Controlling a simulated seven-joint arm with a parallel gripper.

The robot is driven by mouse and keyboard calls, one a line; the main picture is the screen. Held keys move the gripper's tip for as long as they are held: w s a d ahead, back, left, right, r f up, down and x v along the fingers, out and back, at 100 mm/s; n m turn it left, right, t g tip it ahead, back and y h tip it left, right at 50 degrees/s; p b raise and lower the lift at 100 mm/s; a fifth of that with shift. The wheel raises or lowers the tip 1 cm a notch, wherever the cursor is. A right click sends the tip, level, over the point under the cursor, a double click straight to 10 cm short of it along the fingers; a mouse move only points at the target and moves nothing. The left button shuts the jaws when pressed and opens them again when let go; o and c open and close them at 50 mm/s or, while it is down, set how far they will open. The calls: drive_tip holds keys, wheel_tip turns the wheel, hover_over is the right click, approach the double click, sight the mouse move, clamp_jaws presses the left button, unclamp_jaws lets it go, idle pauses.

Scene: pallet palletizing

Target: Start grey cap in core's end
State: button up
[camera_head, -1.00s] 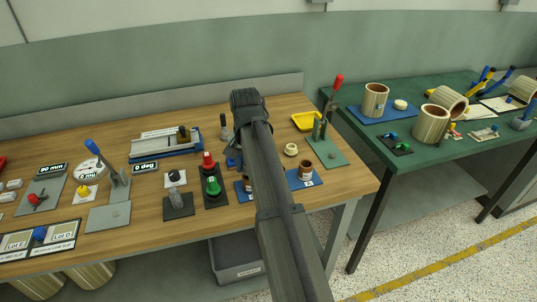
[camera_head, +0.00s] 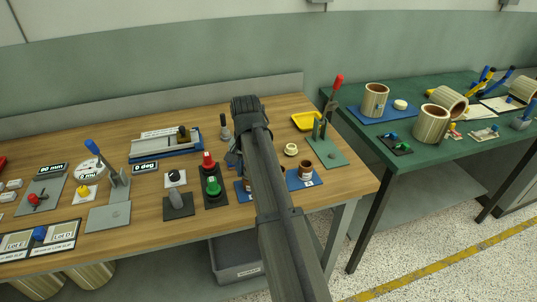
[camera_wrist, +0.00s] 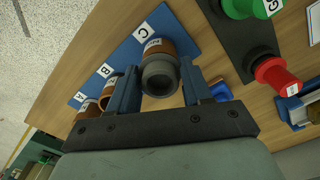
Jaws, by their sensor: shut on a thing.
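My gripper (camera_wrist: 160,74) is shut on the grey cap (camera_wrist: 158,80), a round grey piece between its two blue fingers in the wrist view. Directly beyond the cap is a brown core (camera_wrist: 157,48) with a white label, standing by the letter C on the blue board (camera_wrist: 125,59). The cap is lined up over the core's near end and covers most of it. I cannot tell whether it touches or has entered the core. In the head view my arm hides the cap and most of the gripper.
Other brown cores (camera_wrist: 88,109) stand by A and B on the board. A black plate with a green spool (camera_wrist: 240,8) and a red spool (camera_wrist: 275,75) is close to the right. In the head view, a toggle clamp (camera_head: 325,130) and yellow tray (camera_head: 306,121) stand behind.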

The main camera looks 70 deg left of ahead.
drive_tip(key=shift+f, duration=0.1)
idle(0.8)
drive_tip(key=o, duration=1.1)
wheel_tip(320, 180, up, 14)
drive_tip(key=shift+f, duration=0.15)
